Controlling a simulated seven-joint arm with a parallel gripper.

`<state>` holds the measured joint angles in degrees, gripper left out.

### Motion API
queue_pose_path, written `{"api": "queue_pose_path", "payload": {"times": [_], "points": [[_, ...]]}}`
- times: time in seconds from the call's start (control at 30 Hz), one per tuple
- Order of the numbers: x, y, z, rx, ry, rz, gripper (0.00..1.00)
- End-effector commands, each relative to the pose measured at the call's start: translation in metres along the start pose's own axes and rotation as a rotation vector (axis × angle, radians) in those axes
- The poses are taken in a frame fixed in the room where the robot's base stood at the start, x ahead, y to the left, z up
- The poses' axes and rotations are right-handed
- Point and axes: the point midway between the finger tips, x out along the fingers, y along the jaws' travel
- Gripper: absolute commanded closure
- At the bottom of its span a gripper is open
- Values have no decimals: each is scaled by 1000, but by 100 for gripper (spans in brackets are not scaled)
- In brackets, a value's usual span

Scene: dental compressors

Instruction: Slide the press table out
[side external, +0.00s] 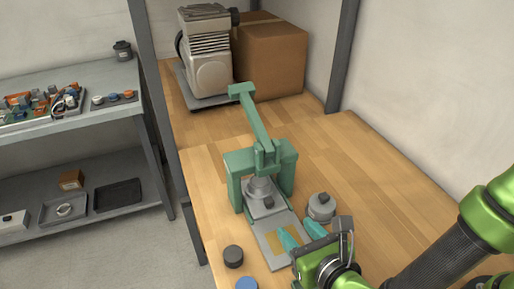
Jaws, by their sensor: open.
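The green press (262,165) stands on the wooden bench with its lever (255,118) raised up and back. Its grey press table (270,238) is a flat plate that reaches forward from under the press, with a yellowish patch on it. A round grey part (259,187) sits under the press head. My gripper (287,241) is open, with teal fingers over or beside the right front part of the plate. I cannot tell whether the fingers touch it. My gripper body hides the plate's lower right side.
A grey round part with a knob (320,207) stands right of the press, close to my gripper. A dark puck (233,256) and a blue puck (246,284) lie left of the plate. A compressor (207,55) and cardboard box (271,58) stand behind. The bench's right side is clear.

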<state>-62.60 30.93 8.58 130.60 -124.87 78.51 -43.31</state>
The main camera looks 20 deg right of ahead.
Motion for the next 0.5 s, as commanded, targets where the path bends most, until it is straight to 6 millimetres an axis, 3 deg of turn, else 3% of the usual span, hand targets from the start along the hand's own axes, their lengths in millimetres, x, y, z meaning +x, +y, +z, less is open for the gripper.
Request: {"api": "queue_pose_path", "payload": {"times": [0.3, 0.5], "points": [[72, -2, -1, 3, 2, -6, 51], [110, -2, -1, 4, 1, -4, 51]]}}
